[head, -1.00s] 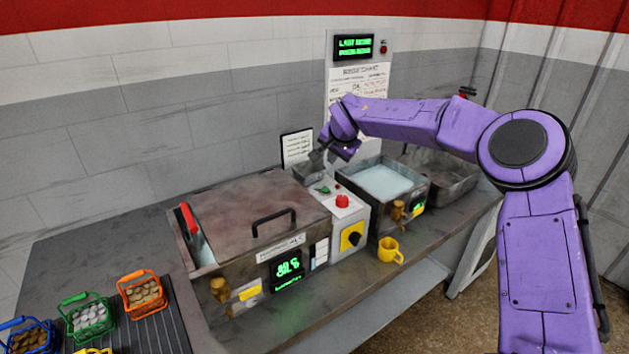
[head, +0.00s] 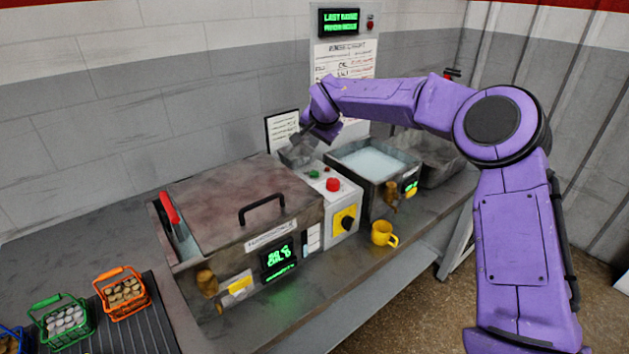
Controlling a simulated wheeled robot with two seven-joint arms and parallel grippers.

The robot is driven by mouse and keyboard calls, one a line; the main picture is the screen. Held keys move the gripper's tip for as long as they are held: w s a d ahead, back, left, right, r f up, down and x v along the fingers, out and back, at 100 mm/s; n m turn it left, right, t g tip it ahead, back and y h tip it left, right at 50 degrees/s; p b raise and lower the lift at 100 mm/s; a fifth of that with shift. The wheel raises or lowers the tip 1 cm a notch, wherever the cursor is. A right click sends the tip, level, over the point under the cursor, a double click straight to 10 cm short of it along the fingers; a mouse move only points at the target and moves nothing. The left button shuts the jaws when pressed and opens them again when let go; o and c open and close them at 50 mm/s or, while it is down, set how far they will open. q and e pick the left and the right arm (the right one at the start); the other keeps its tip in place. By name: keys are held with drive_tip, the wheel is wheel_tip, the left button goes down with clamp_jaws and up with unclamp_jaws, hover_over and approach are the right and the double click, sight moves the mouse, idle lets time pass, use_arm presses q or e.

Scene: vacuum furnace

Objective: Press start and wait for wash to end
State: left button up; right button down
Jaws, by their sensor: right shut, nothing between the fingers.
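The washer (head: 235,215) stands mid-bench with its brown lid (head: 225,195) shut and a black handle on top. Its green display (head: 279,257) is lit at the front. The control box (head: 335,215) to its right carries a green button (head: 313,174), a red mushroom button (head: 333,185) and a black knob on a yellow plate (head: 344,219). My right gripper (head: 297,152) is shut and empty, above the back of the control box, behind the green button. I cannot tell whether it touches anything. My left gripper is not in view.
A basin of pale liquid (head: 372,162) and an empty grey basin (head: 432,155) stand to the right. A yellow mug (head: 383,234) sits near the front edge. Green (head: 62,322) and orange (head: 123,293) baskets of parts stand at the left. A wall panel (head: 339,21) shows green text.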

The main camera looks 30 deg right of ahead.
sight(316, 173)
wheel_tip(316, 173, down, 4)
drive_tip(key=b, duration=0.3)
drive_tip(key=shift+b, duration=0.4)
wheel_tip(316, 173, down, 2)
drive_tip(key=shift+f+b, duration=0.1)
drive_tip(key=shift+b, duration=0.25)
drive_tip(key=shift+f, duration=0.15)
idle(1.0)
drive_tip(key=shift+f, duration=0.3)
